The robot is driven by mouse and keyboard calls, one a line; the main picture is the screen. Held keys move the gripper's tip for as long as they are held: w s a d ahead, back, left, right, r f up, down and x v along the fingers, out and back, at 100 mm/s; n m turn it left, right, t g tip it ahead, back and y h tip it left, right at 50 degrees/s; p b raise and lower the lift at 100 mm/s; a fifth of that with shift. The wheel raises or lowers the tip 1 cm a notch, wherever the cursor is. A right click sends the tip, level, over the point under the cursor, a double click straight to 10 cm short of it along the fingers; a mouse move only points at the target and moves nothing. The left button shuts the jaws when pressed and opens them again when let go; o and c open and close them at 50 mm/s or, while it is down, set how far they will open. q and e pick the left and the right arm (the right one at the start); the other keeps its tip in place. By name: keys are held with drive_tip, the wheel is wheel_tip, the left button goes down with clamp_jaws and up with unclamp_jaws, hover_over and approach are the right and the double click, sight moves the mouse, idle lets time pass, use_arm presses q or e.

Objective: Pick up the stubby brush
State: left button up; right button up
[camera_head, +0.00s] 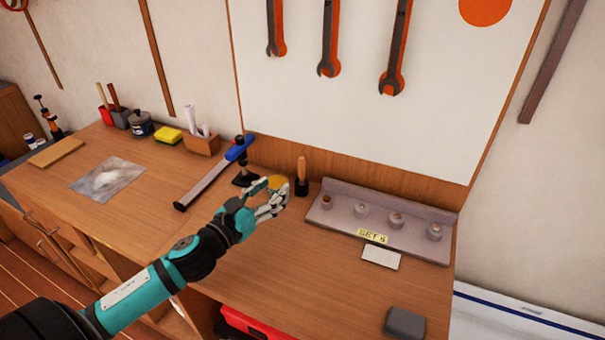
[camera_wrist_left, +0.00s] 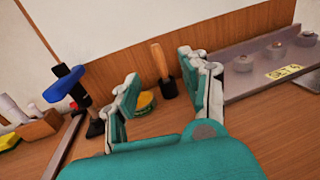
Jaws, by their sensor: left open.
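The stubby brush (camera_head: 302,178) stands upright on the bench near the back panel, with a light wooden handle up and a dark lower end. In the left wrist view the brush (camera_wrist_left: 161,66) shows beyond and between my finger tips. My left gripper (camera_head: 272,199) is open and empty, above the bench, to the left of the brush and apart from it. My right gripper is not in view.
A round yellow-green item (camera_wrist_left: 146,101) lies beside the brush, partly hidden by my fingers. A blue-headed clamp-like tool (camera_head: 238,150) is to the left. A grey rack (camera_head: 336,213) with several knobs stands to the right. The bench's front right is mostly clear.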

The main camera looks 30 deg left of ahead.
sight(299, 164)
use_arm(q)
drive_tip(key=w, duration=0.2)
drive_tip(key=w+p, duration=0.1)
drive_tip(key=w, duration=0.3)
drive_tip(key=shift+w+d+r, duration=0.15)
drive_tip(key=shift+w+d, duration=0.05)
drive_tip(key=shift+d, duration=0.2)
drive_tip(key=shift+w+d, duration=0.1)
drive_tip(key=shift+w, duration=0.5)
drive_tip(key=w+p, duration=0.2)
drive_tip(key=w, duration=0.3)
drive_tip(key=shift+f, duration=0.2)
drive_tip(key=shift+w+d+f, duration=0.1)
drive_tip(key=shift+w, duration=0.1)
drive_tip(key=shift+s, duration=0.1)
drive_tip(key=shift+c, duration=0.7)
clamp_jaws()
